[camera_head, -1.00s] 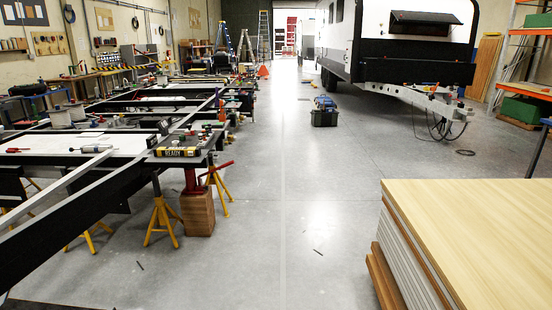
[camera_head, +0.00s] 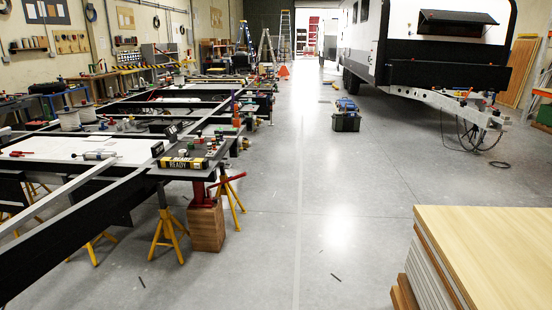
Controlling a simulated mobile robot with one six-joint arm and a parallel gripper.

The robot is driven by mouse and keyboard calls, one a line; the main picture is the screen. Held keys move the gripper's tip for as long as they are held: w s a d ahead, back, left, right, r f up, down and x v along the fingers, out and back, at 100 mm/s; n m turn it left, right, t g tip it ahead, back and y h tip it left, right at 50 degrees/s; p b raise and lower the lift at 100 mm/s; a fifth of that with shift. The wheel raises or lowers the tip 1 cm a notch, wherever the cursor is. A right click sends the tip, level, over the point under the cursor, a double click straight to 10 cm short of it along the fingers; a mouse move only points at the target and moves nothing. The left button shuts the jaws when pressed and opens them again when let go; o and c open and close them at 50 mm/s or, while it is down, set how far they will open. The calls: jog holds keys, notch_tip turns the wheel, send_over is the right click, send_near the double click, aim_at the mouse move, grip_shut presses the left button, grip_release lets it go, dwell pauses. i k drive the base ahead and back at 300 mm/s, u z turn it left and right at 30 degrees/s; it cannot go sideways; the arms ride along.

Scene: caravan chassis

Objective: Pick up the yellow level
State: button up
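I cannot single out the yellow level for sure. A yellow-and-black bar-shaped item marked READY (camera_head: 183,163) lies flat on the near right corner of the black chassis frame (camera_head: 88,210). Whether it is the level or a package, I cannot tell. Small tools and fittings (camera_head: 205,140) lie close behind it on the frame. Other items farther along the chassis are too small to name. My gripper is not in view.
Yellow stands (camera_head: 168,232) and a wooden block (camera_head: 206,226) are under the chassis corner. A panel stack (camera_head: 490,245) fills the lower right. A toolbox (camera_head: 346,120) stands on the floor, with a white caravan (camera_head: 400,45) behind.

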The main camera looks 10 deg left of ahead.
aim_at(162, 162)
jog(key=u, duration=0.2)
jog(key=i, duration=0.8)
jog(key=u, duration=0.4)
jog(key=i, duration=0.8)
jog(key=u, duration=0.75)
jog(key=i, duration=0.65)
jog(key=u, duration=1)
jog(key=i, duration=1.05)
jog(key=u, duration=0.55)
